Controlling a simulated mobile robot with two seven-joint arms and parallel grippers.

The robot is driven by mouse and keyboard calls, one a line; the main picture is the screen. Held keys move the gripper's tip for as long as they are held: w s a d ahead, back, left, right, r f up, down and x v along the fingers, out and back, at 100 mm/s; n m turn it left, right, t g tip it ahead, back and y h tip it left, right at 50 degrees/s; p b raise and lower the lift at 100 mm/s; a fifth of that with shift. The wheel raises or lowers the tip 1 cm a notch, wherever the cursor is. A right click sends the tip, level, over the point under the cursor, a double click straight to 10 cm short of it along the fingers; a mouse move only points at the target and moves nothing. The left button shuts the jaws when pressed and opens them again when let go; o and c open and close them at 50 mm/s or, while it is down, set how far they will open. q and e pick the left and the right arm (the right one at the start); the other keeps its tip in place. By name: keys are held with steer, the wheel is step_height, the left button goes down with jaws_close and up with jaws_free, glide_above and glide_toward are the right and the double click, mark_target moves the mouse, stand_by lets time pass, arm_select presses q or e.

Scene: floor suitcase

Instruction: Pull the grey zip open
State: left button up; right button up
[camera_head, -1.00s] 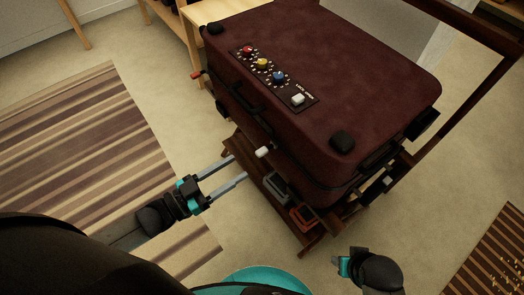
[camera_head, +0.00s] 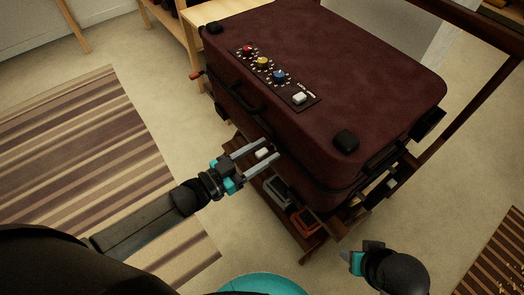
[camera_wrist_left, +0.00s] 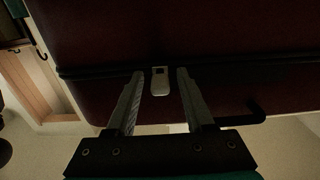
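A dark red suitcase (camera_head: 330,70) lies flat on a wooden rack. Its light grey zip pull (camera_head: 262,153) is on the near left side, and it also shows in the left wrist view (camera_wrist_left: 159,82) on the dark seam. My left gripper (camera_head: 258,157) is open, with one finger on each side of the pull. In the left wrist view the fingers (camera_wrist_left: 160,75) stand apart, with gaps between them and the pull. My right gripper (camera_head: 350,258) is low at the front, away from the suitcase; its fingers do not show clearly.
A panel with red, yellow and blue knobs and a white switch (camera_head: 299,98) is on the suitcase lid. A dark handle (camera_head: 245,98) is on the near side. Grey and orange items (camera_head: 305,222) lie on the rack's shelf below. A striped rug (camera_head: 90,150) lies left.

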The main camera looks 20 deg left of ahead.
arm_select(q)
jaws_close()
stand_by(1.2)
